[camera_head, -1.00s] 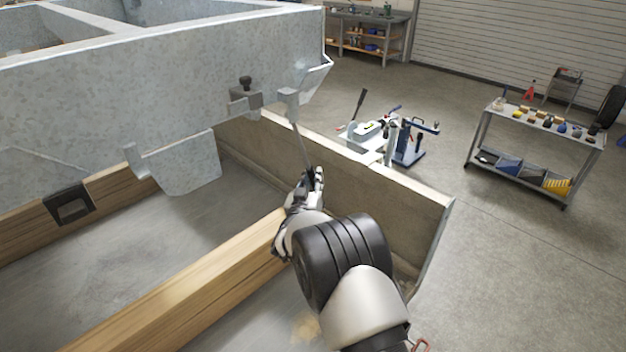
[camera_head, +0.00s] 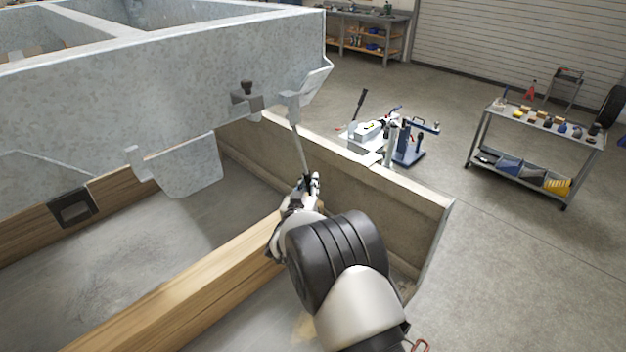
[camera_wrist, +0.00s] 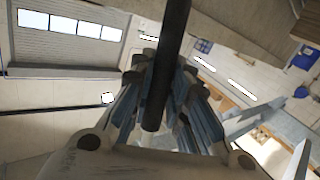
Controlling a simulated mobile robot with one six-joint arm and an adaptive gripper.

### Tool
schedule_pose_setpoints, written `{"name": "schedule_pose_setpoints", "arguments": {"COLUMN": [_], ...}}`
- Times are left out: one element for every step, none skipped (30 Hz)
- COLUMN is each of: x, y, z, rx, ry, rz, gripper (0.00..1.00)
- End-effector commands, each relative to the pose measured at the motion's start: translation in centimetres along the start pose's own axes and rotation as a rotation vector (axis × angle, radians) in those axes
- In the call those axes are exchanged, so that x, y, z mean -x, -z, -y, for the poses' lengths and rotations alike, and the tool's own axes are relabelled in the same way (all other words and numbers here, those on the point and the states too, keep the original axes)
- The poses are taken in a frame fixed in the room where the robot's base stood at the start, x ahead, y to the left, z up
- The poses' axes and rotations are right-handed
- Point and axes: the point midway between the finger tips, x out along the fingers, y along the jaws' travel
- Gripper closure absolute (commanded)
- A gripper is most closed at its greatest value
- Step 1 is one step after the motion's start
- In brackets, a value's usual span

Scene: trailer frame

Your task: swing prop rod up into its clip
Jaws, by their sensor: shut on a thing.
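The prop rod (camera_head: 300,150) is a thin grey rod in the head view. It hangs from a bracket (camera_head: 290,103) under the right end of the galvanised frame (camera_head: 120,90) and slants down to the right. My gripper (camera_head: 309,187) is shut on its dark lower end, which shows as a black bar (camera_wrist: 170,50) between the fingers in the wrist view. A grey block with a dark knob (camera_head: 246,93) sits on the frame's side, left of the rod's top; it may be the clip, but I cannot tell for sure.
A wooden beam (camera_head: 180,290) runs below my arm. A low side wall (camera_head: 400,205) stands behind and right of the gripper. A fixture with blue clamps (camera_head: 408,145) and a trolley (camera_head: 535,135) stand beyond, with open floor between.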

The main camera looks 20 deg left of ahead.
Motion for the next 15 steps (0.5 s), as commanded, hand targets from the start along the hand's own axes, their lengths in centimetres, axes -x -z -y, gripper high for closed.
{"name": "schedule_pose_setpoints", "arguments": {"x": [0.6, 1.0, 1.6, 2.0, 2.5, 3.2, 3.7, 4.3, 5.0, 5.6, 6.2, 6.9, 7.5, 8.1, 8.9], "y": [0.3, 0.2, 0.1, 0.1, 0.1, 0.1, 0.1, 0.1, 0.2, 0.3, 0.4, 0.5, 0.6, 0.7, 0.9], "z": [0.4, 0.7, 1.1, 1.4, 1.7, 2.1, 2.5, 2.8, 3.3, 3.7, 4.0, 4.5, 4.8, 5.2, 5.6], "rx": [-0.014, -0.024, -0.038, -0.051, -0.064, -0.081, -0.095, -0.111, -0.13, -0.145, -0.161, -0.182, -0.197, -0.211, -0.233], "ry": [0.006, 0.009, 0.014, 0.017, 0.02, 0.025, 0.03, 0.033, 0.039, 0.043, 0.047, 0.052, 0.056, 0.061, 0.066], "rz": [0.023, 0.039, 0.062, 0.081, 0.101, 0.128, 0.151, 0.173, 0.205, 0.228, 0.252, 0.284, 0.308, 0.332, 0.364], "gripper": [1.0, 1.0, 1.0, 1.0, 1.0, 1.0, 1.0, 1.0, 1.0, 1.0, 1.0, 1.0, 1.0, 1.0, 1.0]}}
